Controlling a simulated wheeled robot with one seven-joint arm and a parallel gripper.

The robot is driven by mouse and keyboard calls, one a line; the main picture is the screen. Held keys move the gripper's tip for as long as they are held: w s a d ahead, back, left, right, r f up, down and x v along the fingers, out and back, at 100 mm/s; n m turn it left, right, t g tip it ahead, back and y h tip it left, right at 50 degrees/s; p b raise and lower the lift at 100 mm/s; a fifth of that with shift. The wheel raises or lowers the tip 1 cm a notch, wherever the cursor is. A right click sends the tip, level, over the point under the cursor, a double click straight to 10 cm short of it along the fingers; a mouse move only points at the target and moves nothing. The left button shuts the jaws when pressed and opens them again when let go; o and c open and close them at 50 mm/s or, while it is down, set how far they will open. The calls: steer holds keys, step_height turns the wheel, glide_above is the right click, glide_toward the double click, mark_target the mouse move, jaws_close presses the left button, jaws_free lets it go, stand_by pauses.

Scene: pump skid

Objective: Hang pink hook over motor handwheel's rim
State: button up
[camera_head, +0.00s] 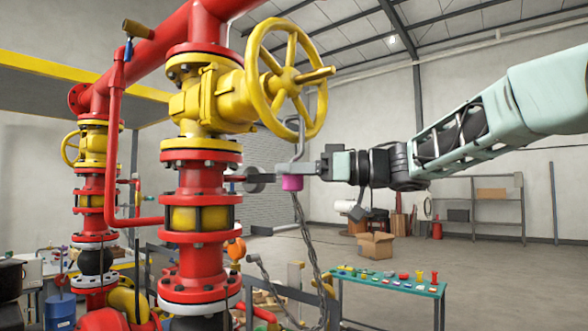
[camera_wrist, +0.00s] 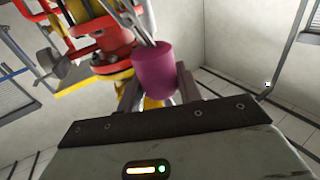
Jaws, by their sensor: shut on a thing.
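The pink hook has a pink cylindrical grip (camera_head: 291,183) with a grey metal hook rising from it and a chain hanging below. My gripper (camera_head: 297,172) is shut on the pink grip, which also shows between the fingers in the wrist view (camera_wrist: 155,72). The large yellow handwheel (camera_head: 252,82) is on the near red pipe stack, just above my gripper. The hook's upper end overlaps the wheel's lower rim in the head view. I cannot tell whether it touches the rim or is around it. The wheel is mostly hidden in the wrist view.
A smaller yellow handwheel (camera_head: 68,148) is on the farther pipe stack at left. Red pipes and flanges (camera_head: 200,205) stand close left of my gripper. A green-topped table (camera_head: 385,281) with small coloured parts is at lower right. The floor behind it is mostly open.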

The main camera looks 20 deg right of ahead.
steer(key=shift+f+b, duration=0.5)
steer(key=shift+f, duration=0.45)
steer(key=o, duration=1.1)
steer(key=shift+b+v, duration=3.3)
steer(key=shift+v, duration=5.4)
